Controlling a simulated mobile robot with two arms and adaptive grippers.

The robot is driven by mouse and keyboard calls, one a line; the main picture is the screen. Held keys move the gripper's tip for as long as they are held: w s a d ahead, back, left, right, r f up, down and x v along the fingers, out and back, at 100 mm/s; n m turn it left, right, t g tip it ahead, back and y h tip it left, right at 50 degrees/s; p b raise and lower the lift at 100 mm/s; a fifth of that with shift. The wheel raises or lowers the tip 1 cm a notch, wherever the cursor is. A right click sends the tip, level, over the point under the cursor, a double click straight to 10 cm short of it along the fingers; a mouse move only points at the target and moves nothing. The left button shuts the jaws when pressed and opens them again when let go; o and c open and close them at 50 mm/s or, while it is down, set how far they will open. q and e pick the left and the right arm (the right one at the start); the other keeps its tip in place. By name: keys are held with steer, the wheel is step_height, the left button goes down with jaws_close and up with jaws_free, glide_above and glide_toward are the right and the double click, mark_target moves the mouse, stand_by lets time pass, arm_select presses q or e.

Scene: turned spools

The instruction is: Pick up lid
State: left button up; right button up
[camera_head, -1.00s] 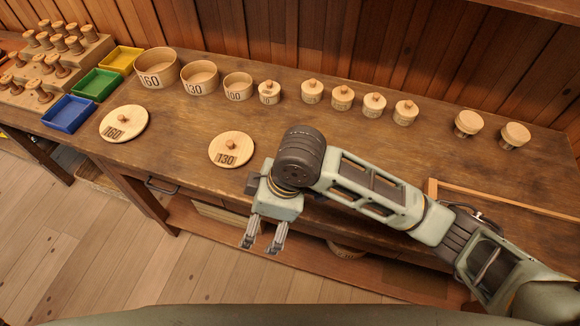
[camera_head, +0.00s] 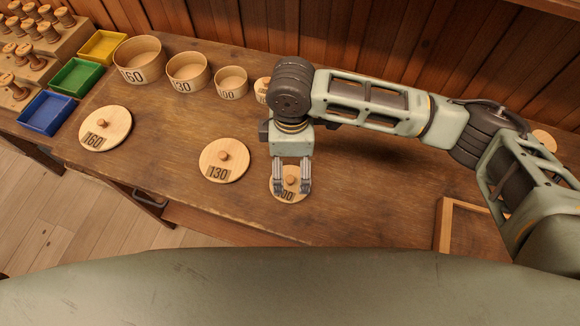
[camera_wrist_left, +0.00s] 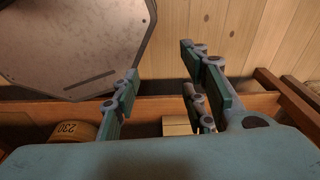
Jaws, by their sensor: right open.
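Three round wooden lids with knobs lie on the workbench in the head view. The 160 lid (camera_head: 105,128) is at left, the 130 lid (camera_head: 224,160) is in the middle, and a smaller lid (camera_head: 290,198), whose label is partly covered, is near the front edge. My right gripper (camera_head: 291,188) is open and points down over this smaller lid, one finger on either side of its knob. Whether the fingers touch the lid I cannot tell. My left gripper (camera_wrist_left: 160,88) shows open and empty in the left wrist view, away from the benchtop.
Open wooden cups, 160 (camera_head: 138,60), 130 (camera_head: 187,72) and 100 (camera_head: 231,83), stand along the back; my right arm covers things beside them. Blue (camera_head: 46,113), green and yellow trays and a spool rack are at left. A wooden frame (camera_head: 443,225) lies at right.

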mark_target(290, 177)
steer(key=f, duration=0.2)
steer(key=s+f+p, duration=0.1)
steer(key=shift+s+f+p, duration=0.2)
steer(key=shift+f+p, duration=0.1)
steer(key=shift+f, duration=0.05)
step_height(290, 177, down, 3)
steer(key=shift+w+a+r+p, duration=0.1)
steer(key=shift+w+r+p, duration=0.1)
steer(key=shift+p, duration=0.1)
steer(key=shift+f, duration=0.4)
steer(key=c, duration=1)
steer(key=shift+c, duration=1)
arm_select(q)
steer(key=s+r, duration=0.1)
steer(key=s, duration=0.1)
steer(key=s+r, duration=0.1)
steer(key=shift+s+a, duration=0.1)
steer(key=shift+s, duration=0.3)
